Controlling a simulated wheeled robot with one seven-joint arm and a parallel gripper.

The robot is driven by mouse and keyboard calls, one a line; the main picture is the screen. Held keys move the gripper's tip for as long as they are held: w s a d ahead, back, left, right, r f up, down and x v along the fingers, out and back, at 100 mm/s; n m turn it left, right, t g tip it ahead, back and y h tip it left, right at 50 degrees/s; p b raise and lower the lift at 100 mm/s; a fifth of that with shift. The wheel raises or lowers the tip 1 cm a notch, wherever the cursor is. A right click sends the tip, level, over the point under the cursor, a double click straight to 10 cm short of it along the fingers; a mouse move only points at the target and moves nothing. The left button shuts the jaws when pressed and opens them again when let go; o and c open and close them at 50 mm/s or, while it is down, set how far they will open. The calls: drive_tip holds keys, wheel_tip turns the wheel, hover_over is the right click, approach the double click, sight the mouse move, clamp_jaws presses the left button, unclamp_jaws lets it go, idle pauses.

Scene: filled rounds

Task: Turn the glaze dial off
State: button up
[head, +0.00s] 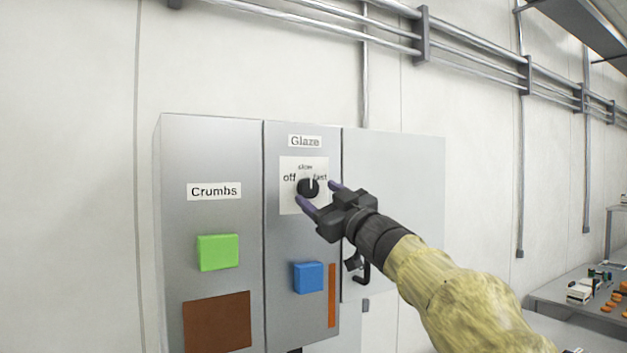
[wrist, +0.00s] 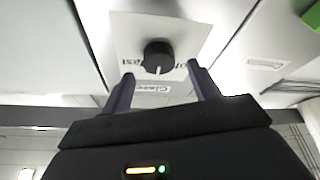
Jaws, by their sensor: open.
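The glaze dial (head: 308,188) is a round black knob with a white pointer line on a white plate (head: 289,205) marked off, slow and fast. The pointer stands about upward, near the slow mark. In the wrist view the dial (wrist: 158,57) sits ahead of and between the fingers, its pointer toward the Glaze label (wrist: 152,88). My gripper (head: 319,194) is open and empty, with one finger low and one to the right of the dial in the head view. I cannot tell whether either finger touches the knob.
The grey Glaze cabinet (head: 283,240) also bears a blue block (head: 308,277) and an orange strip (head: 332,296). The Crumbs cabinet (head: 175,220) on the left has a green block (head: 218,252) and brown panel (head: 217,322). A dark hook (head: 361,271) hangs below my gripper.

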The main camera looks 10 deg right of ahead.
sight(309, 187)
drive_tip(key=shift+p+x, duration=0.45)
drive_tip(key=shift+x, duration=1)
drive_tip(key=c, duration=1)
drive_tip(key=shift+n, duration=0.3)
drive_tip(key=n+g+y, duration=0.1)
drive_tip(key=n, duration=0.1)
drive_tip(key=n+g+y+p, duration=0.1)
drive_tip(key=n, duration=0.2)
drive_tip(key=n+p, duration=0.1)
drive_tip(key=n, duration=0.1)
drive_tip(key=shift+d+r+n+g+y, duration=0.1)
drive_tip(key=shift+r+n+g+y, duration=0.05)
drive_tip(key=shift+n+g+y, duration=0.25)
drive_tip(key=n+g+p, duration=0.1)
drive_tip(key=n, duration=0.2)
drive_tip(key=n+g+p, duration=0.1)
drive_tip(key=n, duration=0.2)
drive_tip(key=shift+n+g, duration=0.3)
drive_tip(key=shift+o, duration=0.2)
